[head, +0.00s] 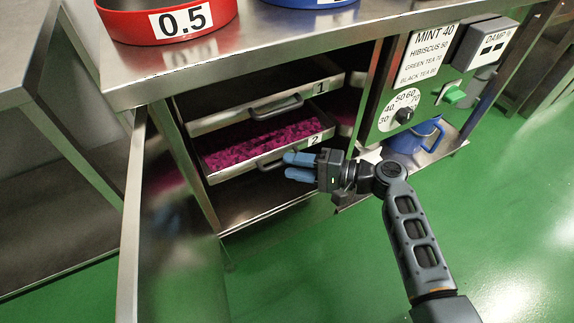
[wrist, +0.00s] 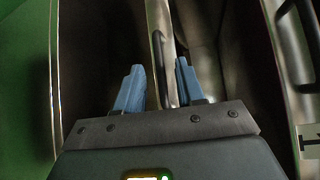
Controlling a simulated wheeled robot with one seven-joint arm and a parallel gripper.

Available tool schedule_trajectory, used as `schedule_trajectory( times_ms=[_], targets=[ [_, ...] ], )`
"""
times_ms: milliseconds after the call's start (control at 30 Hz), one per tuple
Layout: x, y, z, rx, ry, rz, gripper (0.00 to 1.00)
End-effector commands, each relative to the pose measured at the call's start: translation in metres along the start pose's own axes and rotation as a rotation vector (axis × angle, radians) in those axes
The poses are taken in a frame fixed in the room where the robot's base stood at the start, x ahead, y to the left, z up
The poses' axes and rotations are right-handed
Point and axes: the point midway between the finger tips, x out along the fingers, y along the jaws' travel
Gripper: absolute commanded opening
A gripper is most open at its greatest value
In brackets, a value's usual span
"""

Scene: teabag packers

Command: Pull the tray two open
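Tray two (head: 229,172) is a metal tray labelled 2, holding pink-purple loose material, below tray one in the cabinet. I cannot tell exactly how far out it sits. Its dark bar handle (head: 268,163) is on its front, and its right part is hidden by my fingers. My gripper (head: 299,166) is at the right end of this handle, its blue fingers apart. In the wrist view, my gripper (wrist: 158,85) is open, with the handle (wrist: 159,60) between the fingers and a gap on each side. I see no firm contact.
Tray one (head: 220,118), labelled 1, is just above with its own handle (head: 276,107). The cabinet door (head: 165,220) stands open at the left. A control panel (head: 425,85) and a blue jug (head: 412,139) are at the right. The green floor in front is clear.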

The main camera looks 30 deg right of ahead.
Motion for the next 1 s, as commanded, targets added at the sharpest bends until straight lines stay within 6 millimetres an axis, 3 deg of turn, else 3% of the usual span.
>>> schedule_trajectory(
  times_ms=[200,533,933,1000],
  targets=[
    [0.023,0.001,0.000,-0.001,0.000,0.001,0.38],
    [0.027,0.000,0.000,0.000,0.001,0.001,0.38],
    [0.027,0.001,0.000,0.000,0.001,0.001,0.01],
    [0.027,0.001,0.000,0.000,0.001,0.001,0.00]
  ],
)
